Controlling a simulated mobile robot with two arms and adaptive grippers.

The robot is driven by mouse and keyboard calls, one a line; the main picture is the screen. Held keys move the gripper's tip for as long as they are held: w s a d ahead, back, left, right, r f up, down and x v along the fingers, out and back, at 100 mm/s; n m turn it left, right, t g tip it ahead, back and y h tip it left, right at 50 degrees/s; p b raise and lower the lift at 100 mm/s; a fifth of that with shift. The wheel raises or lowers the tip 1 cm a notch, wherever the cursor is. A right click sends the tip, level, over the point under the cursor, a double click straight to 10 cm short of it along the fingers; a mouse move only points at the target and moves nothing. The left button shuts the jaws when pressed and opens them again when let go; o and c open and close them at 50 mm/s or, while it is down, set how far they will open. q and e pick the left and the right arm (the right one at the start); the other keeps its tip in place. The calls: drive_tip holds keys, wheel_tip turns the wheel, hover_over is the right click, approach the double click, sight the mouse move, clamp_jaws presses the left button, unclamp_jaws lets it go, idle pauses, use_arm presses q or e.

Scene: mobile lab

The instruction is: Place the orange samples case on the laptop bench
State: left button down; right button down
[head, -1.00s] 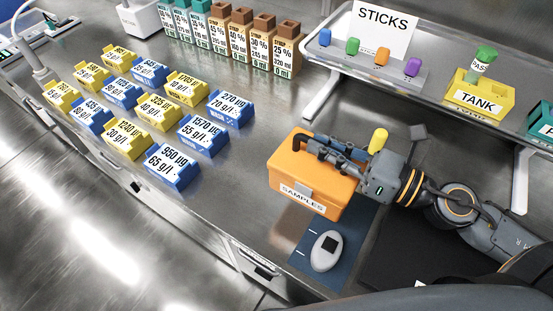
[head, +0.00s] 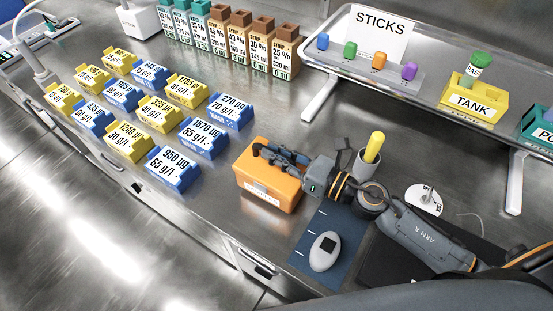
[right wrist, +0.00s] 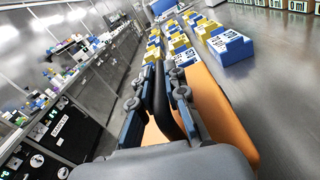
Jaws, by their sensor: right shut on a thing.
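The orange samples case (head: 268,189) is on or just above the steel bench top, near its front edge; I cannot tell whether it touches. Its white label faces the front edge. My right gripper (head: 279,155) is shut on the dark handle on top of the case. In the right wrist view the gripper (right wrist: 165,110) straddles the handle, with the orange case (right wrist: 215,110) below it. No laptop shows clearly in these frames. My left gripper is not in view.
Blue and yellow labelled blocks (head: 173,168) stand in rows left of the case. A blue mat with a white mouse-like device (head: 325,251) lies in front right. A raised shelf (head: 430,93) holds a yellow tank.

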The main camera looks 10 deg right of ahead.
sight(274, 169)
drive_tip(key=shift+f, duration=0.95)
drive_tip(key=shift+f, duration=0.1)
drive_tip(key=c, duration=1.4)
unclamp_jaws()
drive_tip(key=shift+f, duration=0.1)
drive_tip(key=shift+o, duration=0.2)
